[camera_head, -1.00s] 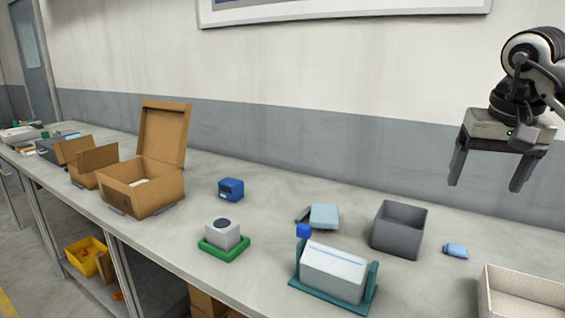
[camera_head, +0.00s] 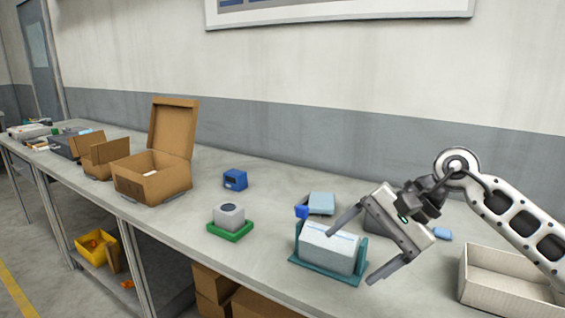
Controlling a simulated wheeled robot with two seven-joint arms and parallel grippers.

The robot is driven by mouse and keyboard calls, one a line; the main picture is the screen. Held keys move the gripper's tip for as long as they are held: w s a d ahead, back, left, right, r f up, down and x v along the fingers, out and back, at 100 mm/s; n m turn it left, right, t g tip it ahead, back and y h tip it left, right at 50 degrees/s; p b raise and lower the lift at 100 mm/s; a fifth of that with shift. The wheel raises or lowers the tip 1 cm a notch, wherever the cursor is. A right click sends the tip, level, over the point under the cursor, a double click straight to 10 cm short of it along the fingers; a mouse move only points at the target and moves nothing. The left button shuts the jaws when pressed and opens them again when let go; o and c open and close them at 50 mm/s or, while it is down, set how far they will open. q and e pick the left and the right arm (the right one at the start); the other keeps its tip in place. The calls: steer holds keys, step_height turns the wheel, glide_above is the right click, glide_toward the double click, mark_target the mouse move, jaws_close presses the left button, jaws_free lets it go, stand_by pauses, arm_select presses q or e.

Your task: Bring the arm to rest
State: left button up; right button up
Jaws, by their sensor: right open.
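My right gripper (camera_head: 353,254) is open and empty. Its arm comes in from the right side, and its two fingers point left and down over the right part of the bench. In the picture the fingers pass in front of the white block in the teal holder (camera_head: 357,276); I cannot tell whether they touch it. The gripper body hides most of the grey open bin (camera_head: 374,222). My left gripper is not in view.
On the bench (camera_head: 270,209) stand an open cardboard box (camera_head: 152,188), a small blue box (camera_head: 235,180), a grey cube on a green tray (camera_head: 229,237), a light blue item (camera_head: 321,203) and a pale open box (camera_head: 510,302). Bench space around the blue box is clear.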

steer(key=s+a+f+m+t+y, duration=0.1)
steer(key=s+a+m+t+y, duration=0.15)
steer(key=a+m+y, duration=0.5)
steer(key=s+a+f+m+t+y, duration=0.1)
steer(key=s+a+m+y, duration=0.25)
steer(key=m, duration=0.75)
steer(key=s+d+f+m+t+h, duration=0.1)
steer(key=d+f+m+t+h, duration=0.5)
steer(key=m, duration=1)
steer(key=d+f+m+t+h, duration=0.3)
steer(key=f+m+t+h, duration=0.5)
steer(key=m, duration=0.8)
steer(key=s+d+f+m+g+h, duration=0.2)
steer(key=s+d+f+m+g, duration=0.2)
steer(key=s+f+m+g, duration=0.4)
steer(key=s+f+m, duration=0.4)
steer(key=s+f, duration=0.1)
steer(key=f, duration=0.2)
steer(key=shift+s+m, duration=0.25)
steer(key=shift+m, duration=0.1)
